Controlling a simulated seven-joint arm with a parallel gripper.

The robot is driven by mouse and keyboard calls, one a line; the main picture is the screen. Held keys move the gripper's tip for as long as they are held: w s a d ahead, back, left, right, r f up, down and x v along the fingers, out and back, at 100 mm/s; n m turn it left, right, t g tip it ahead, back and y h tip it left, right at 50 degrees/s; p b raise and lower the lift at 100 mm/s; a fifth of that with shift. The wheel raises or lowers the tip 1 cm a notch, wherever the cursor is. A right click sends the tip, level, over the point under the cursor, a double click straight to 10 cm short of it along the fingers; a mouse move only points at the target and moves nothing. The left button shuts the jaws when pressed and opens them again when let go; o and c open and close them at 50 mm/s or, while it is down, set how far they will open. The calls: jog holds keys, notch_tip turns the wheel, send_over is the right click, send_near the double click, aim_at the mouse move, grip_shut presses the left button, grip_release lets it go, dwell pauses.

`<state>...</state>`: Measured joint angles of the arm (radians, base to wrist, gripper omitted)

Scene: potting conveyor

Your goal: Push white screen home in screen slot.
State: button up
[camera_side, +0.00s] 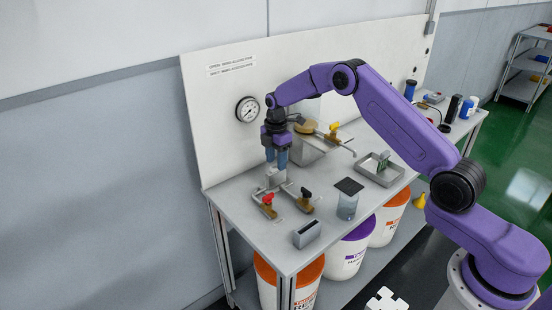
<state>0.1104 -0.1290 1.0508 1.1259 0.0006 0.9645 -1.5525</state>
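My gripper (276,164) is purple with blue-grey fingers and points straight down over the left part of the bench. A small pale, whitish piece (276,176) is right under the fingertips and may be the white screen. It stands at a metal fitting (271,189) on the bench top. The fingers appear at or just above its top; I cannot tell whether they hold it or only touch it. The slot at its foot is too small to make out. A grey block (307,233) with a dark slot in its top stands apart near the front edge.
A glass beaker with a dark square cover (348,187) and a metal tray (379,172) are to the right. A gauge (247,109) is on the back panel.

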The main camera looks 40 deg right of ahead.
aim_at(276, 164)
notch_tip(276, 164, up, 18)
jog(key=shift+f, duration=0.25)
dwell(0.4)
